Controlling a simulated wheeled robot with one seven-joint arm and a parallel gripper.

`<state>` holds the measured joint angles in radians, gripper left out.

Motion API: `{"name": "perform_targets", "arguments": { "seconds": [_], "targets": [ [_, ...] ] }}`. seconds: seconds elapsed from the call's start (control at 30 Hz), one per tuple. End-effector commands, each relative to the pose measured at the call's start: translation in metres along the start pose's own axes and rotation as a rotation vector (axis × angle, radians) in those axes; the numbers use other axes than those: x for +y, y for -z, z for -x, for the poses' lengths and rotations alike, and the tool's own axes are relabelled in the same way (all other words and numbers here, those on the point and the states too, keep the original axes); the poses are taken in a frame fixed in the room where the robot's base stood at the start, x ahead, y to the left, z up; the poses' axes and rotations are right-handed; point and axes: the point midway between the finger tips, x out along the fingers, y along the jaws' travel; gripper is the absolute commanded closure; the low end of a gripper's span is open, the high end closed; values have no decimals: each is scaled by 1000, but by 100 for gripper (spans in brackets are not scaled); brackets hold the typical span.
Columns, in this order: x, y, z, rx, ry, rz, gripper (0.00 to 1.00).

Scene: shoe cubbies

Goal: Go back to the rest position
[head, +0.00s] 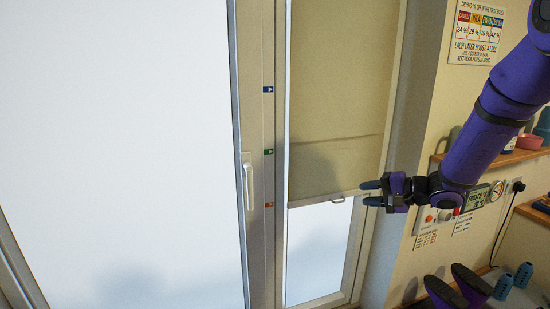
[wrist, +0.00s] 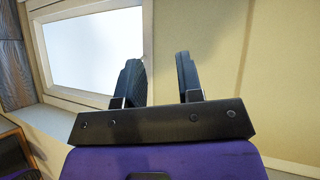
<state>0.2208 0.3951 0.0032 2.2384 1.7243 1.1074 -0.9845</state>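My purple arm reaches in from the right in the head view. My gripper (head: 371,192) points left, in front of the lower end of a beige roller blind (head: 335,95). In the wrist view my gripper (wrist: 160,80) shows two dark fingers standing apart with nothing between them. The blind's bottom bar (head: 325,199) has a small pull loop (head: 338,198) just left of the fingertips. The gripper looks apart from the loop, though the depth gap is hard to judge.
A window handle (head: 248,185) is on the frame at left. A sign (head: 477,32) hangs above.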

Motion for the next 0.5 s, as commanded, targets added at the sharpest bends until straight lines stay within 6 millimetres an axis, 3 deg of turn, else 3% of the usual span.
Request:
{"name": "perform_targets", "arguments": {
  "seconds": [0.03, 0.2, 0.5],
  "targets": [
    [-14, -18, 6, -39, -25, 32, 66],
    [-43, -72, 27, -159, -137, 117, 66],
    [-66, -156, 78, -274, -383, 289, 66]
  ]
}}
